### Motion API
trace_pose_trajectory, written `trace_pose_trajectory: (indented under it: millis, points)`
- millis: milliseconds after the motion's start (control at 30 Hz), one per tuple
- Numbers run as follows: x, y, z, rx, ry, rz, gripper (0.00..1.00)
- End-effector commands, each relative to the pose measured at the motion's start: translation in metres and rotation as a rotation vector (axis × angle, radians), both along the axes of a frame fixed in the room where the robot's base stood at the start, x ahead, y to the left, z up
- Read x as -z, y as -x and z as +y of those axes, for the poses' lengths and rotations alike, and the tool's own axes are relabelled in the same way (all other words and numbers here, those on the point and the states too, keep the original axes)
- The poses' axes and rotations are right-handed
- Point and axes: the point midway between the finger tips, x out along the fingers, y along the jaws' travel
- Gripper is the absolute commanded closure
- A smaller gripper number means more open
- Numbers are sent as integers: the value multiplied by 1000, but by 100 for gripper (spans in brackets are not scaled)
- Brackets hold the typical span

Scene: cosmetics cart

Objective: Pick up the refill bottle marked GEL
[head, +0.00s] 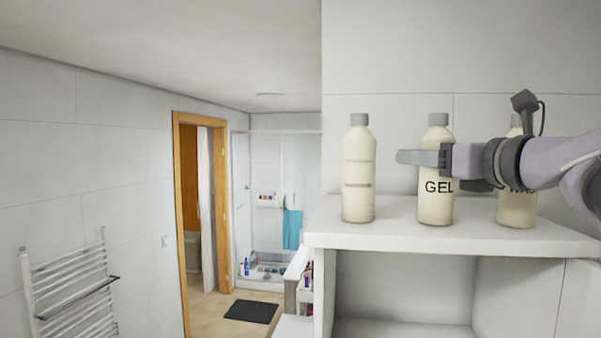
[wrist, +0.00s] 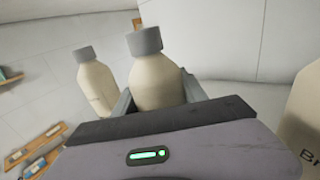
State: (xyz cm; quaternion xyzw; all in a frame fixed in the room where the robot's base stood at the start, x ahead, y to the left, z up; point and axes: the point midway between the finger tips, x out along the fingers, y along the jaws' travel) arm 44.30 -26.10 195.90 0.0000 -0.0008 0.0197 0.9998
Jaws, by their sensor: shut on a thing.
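The cream refill bottle marked GEL (head: 435,208) has a grey cap and stands upright, its base at the white shelf top (head: 400,236). I cannot tell any gap under it. My gripper (head: 420,157) reaches in from the right at the bottle's upper body, with a finger across its front. In the wrist view the bottle (wrist: 157,85) sits between the two fingers, and my gripper (wrist: 160,103) is shut on it. The bottle's label is out of sight there.
A tiled wall is close behind.

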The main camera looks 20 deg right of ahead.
Motion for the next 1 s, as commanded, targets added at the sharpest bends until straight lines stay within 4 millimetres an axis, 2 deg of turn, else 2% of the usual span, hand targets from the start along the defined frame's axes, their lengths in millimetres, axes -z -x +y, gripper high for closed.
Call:
trace_pose_trajectory:
  millis: [33, 67, 100, 367, 533, 667, 867, 1000]
  points:
    - [1, 0, -1, 1, 0, 2, 93]
    - [1, 0, -1, 1, 0, 2, 99]
    - [1, 0, -1, 1, 0, 3, 100]
    - [0, 0, -1, 1, 1, 3, 100]
    - [-16, 0, -1, 0, 2, 1, 100]
    - [-37, 0, 0, 0, 3, 0, 100]
    - [-37, 45, -3, 6, 1, 0, 100]
    - [-40, 84, -4, 8, 2, 1, 100]
